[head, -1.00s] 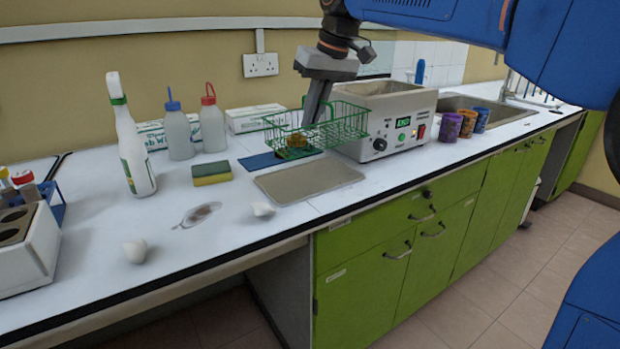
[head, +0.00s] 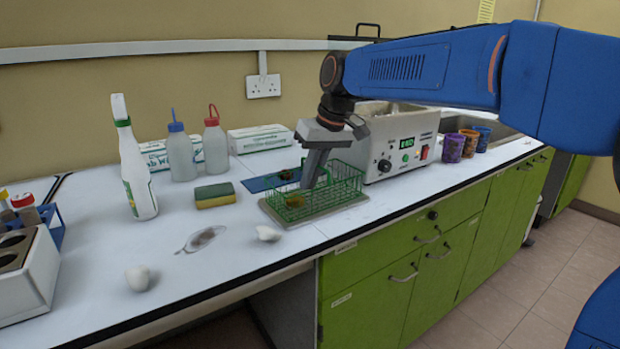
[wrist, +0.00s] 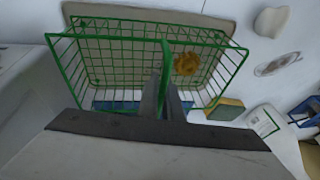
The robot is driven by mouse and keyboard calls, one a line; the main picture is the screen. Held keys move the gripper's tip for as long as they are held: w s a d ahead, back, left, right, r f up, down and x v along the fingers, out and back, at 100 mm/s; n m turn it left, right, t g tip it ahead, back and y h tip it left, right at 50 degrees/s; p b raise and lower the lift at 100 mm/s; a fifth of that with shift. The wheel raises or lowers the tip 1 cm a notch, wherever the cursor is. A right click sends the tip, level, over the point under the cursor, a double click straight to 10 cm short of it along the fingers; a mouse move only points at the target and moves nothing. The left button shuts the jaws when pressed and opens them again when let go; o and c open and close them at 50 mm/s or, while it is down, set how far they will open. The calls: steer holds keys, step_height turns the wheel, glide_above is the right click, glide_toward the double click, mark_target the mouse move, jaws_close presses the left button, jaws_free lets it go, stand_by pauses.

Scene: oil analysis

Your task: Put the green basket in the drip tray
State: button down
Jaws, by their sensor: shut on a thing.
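The green wire basket (head: 340,190) is at the grey drip tray (head: 270,213) on the counter, over or resting on it; a small gap is hard to rule out. The basket looks level and holds a small orange-brown item (head: 294,201). My gripper (head: 309,184) points down into the basket. In the wrist view my gripper (wrist: 168,105) is shut on the green basket's (wrist: 75,72) handle bar. The drip tray (wrist: 215,22) shows beneath the basket there, its edge sticking out past the basket's side.
A blue mat (head: 258,184) lies behind the tray. Mugs (head: 453,147) stand right.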

steer(key=c, duration=1.9)
jaws_free()
steer(key=shift+c, duration=0.2)
steer(key=shift+r, duration=0.1)
steer(key=v, duration=1.2)
steer(key=s+d+f+m+t, duration=0.1)
steer(key=s+d+f, duration=0.2)
steer(key=s+d, duration=0.15)
steer(key=s+d+f+m, duration=0.1)
steer(key=s+d+f, duration=0.15)
steer(key=d, duration=0.35)
steer(key=s+d+f+m+t+h, duration=0.1)
steer(key=s+d+f+m, duration=0.1)
steer(key=s+d+f, duration=0.6)
steer(key=s+d+f+m+t+h, duration=0.1)
steer(key=s+d+f+m+h, duration=0.1)
steer(key=s+d+f, duration=0.6)
steer(key=s+f, duration=0.5)
steer(key=f, duration=0.2)
steer(key=shift+s, duration=0.1)
